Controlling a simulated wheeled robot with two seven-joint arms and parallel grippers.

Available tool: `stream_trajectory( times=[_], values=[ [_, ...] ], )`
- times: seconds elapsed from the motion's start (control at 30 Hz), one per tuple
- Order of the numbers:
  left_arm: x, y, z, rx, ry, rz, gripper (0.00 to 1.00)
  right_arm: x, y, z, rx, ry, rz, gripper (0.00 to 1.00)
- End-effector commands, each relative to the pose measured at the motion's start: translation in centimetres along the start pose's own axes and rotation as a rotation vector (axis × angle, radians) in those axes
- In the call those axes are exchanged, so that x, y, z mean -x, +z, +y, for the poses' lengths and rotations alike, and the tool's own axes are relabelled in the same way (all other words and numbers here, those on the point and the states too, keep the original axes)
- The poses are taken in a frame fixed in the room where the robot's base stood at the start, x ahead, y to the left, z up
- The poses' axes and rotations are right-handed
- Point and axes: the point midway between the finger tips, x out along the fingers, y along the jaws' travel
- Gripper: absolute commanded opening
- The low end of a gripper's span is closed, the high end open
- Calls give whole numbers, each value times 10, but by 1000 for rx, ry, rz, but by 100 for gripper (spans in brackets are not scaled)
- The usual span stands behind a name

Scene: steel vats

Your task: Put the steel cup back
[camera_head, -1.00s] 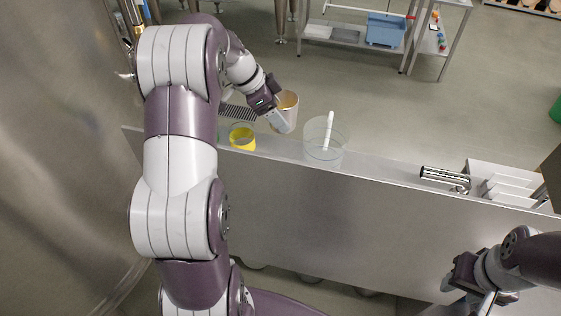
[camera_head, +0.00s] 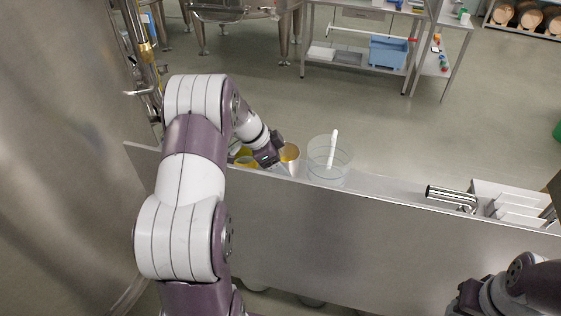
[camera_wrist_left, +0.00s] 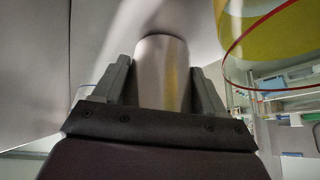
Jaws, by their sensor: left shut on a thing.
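The steel cup (camera_head: 290,153) is at the left part of the steel ledge in the head view, with a warm tint on its inside. My left gripper (camera_head: 281,167) is at its side, shut on it. In the left wrist view the steel cup (camera_wrist_left: 162,75) sits between the two fingers of my left gripper (camera_wrist_left: 162,88). I cannot tell whether its base touches the ledge. My right gripper (camera_head: 468,296) is at the lower right, cut by the frame edge, and its fingers are not clear.
A yellow-filled glass (camera_head: 244,160) stands just left of the cup, partly behind my arm; it looms at the wrist view's upper right (camera_wrist_left: 270,40). A clear beaker (camera_head: 328,172) with a white stick stands to the right. Farther right are a steel pipe piece (camera_head: 450,196) and a rack (camera_head: 512,208).

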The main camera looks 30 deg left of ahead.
Motion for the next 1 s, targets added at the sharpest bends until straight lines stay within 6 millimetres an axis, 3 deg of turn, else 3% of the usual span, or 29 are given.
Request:
stream_trajectory(
  times=[0.1, 0.13, 0.2, 0.47, 0.57, 0.63, 0.87, 0.9, 1.0],
  values=[
    [-3, 2, 0, 0, -1, 0, 30, -6, 1, 0, 0, 0, 0, 43],
    [-2, 1, 0, 0, 0, 0, 81, -4, 0, 0, 0, 0, 0, 43],
    [-2, 1, 0, 0, 0, 0, 98, -4, 0, 0, 0, 0, 0, 43],
    [-1, 1, 0, 0, 0, 0, 98, -3, 0, 0, 0, 0, 0, 43],
    [5, -3, 0, 0, 0, 0, 98, 6, -1, 0, 0, 0, 0, 43],
    [8, 1, -1, -1, -4, 1, 98, -5, 0, 0, 0, 0, 1, 43],
    [59, 1, -1, -1, -6, 0, 98, -22, 3, 0, 0, 0, 0, 43],
    [78, -4, 0, 3, -2, -1, 98, -4, 1, 0, 0, 0, -2, 43],
    [102, -5, 0, 3, 0, 0, 98, 17, -2, 0, 0, 0, 1, 43]
  ],
)
